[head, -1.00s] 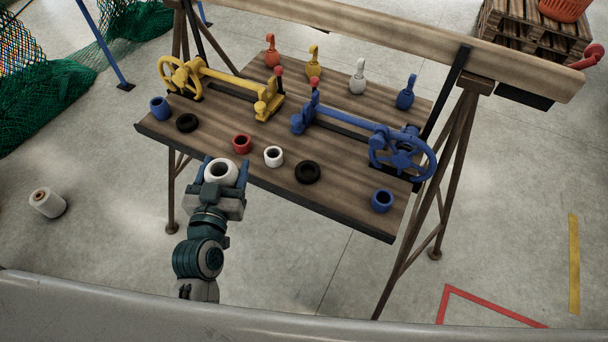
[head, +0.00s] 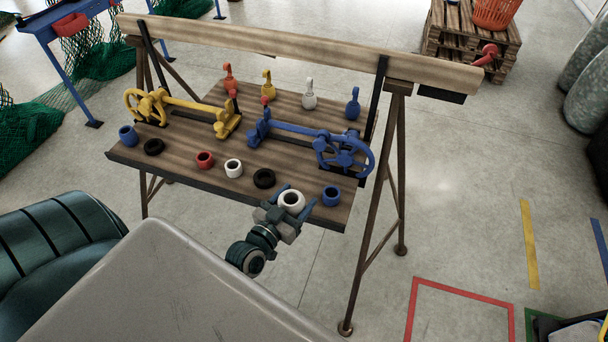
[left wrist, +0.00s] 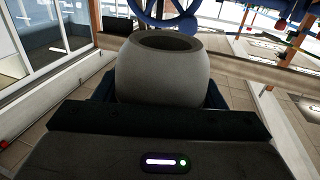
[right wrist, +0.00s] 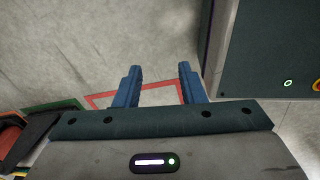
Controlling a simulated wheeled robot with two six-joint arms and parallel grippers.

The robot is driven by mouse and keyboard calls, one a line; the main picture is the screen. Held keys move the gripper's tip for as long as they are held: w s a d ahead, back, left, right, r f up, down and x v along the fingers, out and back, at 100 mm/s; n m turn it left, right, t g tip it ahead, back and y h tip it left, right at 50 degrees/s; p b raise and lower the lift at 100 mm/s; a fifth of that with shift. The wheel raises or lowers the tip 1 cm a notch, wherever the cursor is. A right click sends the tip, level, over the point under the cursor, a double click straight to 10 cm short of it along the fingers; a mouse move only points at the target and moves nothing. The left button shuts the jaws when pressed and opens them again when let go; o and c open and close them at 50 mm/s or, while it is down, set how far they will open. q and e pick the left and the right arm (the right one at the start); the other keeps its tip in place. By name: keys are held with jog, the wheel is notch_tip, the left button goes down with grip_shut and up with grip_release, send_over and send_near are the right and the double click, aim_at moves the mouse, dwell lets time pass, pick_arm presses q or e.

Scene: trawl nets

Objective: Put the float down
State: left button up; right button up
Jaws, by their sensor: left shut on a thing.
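A round white float (head: 291,202) with a hole in its top is held between the blue fingers of my left gripper (head: 298,195). It is at the bench's front edge, just left of a blue ring float (head: 332,195). The head view does not show clearly whether it touches the bench top. In the left wrist view the float (left wrist: 165,75) stands upright and hides most of the fingers. My right gripper (right wrist: 159,69) is open and empty above bare floor in the right wrist view. It does not show in the head view.
The wooden bench (head: 190,170) carries a row of small floats along its front. A yellow crank device (head: 185,108) and a blue one (head: 300,133) stand behind them, with several hooked weights at the back. A wooden beam (head: 290,45) runs above the bench's rear.

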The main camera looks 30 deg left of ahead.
pick_arm(q)
jog(key=a+f+y+p, duration=0.1)
jog(key=a+f, duration=0.2)
jog(key=a, duration=0.5)
jog(key=w+f+b, duration=0.1)
jog(key=w, duration=0.2)
jog(key=w+f+b, duration=0.1)
jog(key=w+f, duration=0.1)
jog(key=w, duration=0.1)
jog(key=w+f+b, duration=0.1)
jog(key=w, duration=0.3)
jog(key=shift+d+f+b, duration=0.15)
jog(key=shift+f+b, duration=0.2)
jog(key=shift+b, duration=0.05)
jog(key=shift+w+f, duration=0.25)
jog(key=shift+w, duration=0.2)
jog(key=w+f, duration=0.1)
jog(key=w+b, duration=0.1)
jog(key=shift+w+f+b, duration=0.3)
jog(key=shift+f, duration=0.1)
jog(key=shift+w+f, duration=0.15)
pick_arm(e)
jog(key=f, duration=0.1)
jog(key=w+f, duration=0.1)
jog(key=a+f, duration=0.1)
jog(key=shift+w+a+f, duration=0.1)
jog(key=shift+w+f, duration=0.05)
jog(key=shift+f, duration=0.1)
